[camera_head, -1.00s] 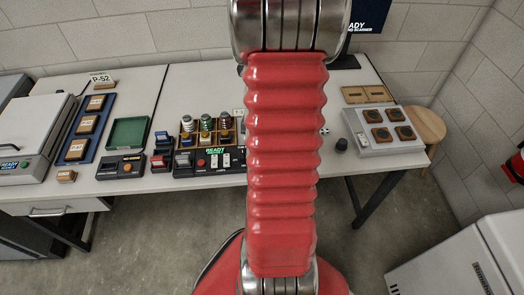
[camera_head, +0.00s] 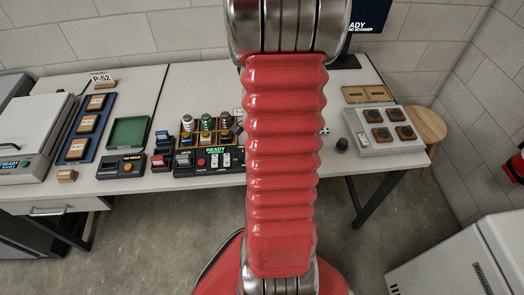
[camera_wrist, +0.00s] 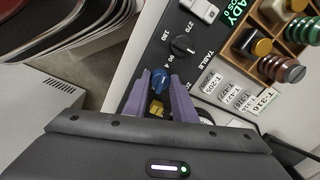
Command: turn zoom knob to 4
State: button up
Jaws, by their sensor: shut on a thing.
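In the wrist view, a blue knob (camera_wrist: 158,81) stands on a black control panel (camera_wrist: 142,57). What looks like a 4 is printed on the panel just right of it, by the right finger. My gripper (camera_wrist: 157,77) has its two purple fingers on either side of the blue knob, shut on it. The knob's pointer and label are hidden or too small to read. A yellow piece (camera_wrist: 155,108) shows between the fingers, nearer the wrist. In the head view my gripper is hidden behind my red arm, and only the panel's left part (camera_head: 190,172) shows.
A black TABLE dial (camera_wrist: 182,46) with angle numbers and a white switch (camera_wrist: 200,9) sit beside the blue knob. White label tags (camera_wrist: 232,87) and a wooden rack (camera_wrist: 292,27) of coloured spools stand close on the right.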

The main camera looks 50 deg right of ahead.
jog(key=shift+a+m, duration=0.15)
jog(key=shift+m, duration=0.65)
jog(key=o, duration=1)
jog(key=shift+o, duration=0.2)
jog(key=shift+r, duration=0.15)
notch_tip(320, 180, up, 13)
jog(key=shift+s+a+r, duration=0.15)
jog(key=shift+s+r, duration=0.05)
jog(key=shift+s, duration=0.05)
dwell(0.4)
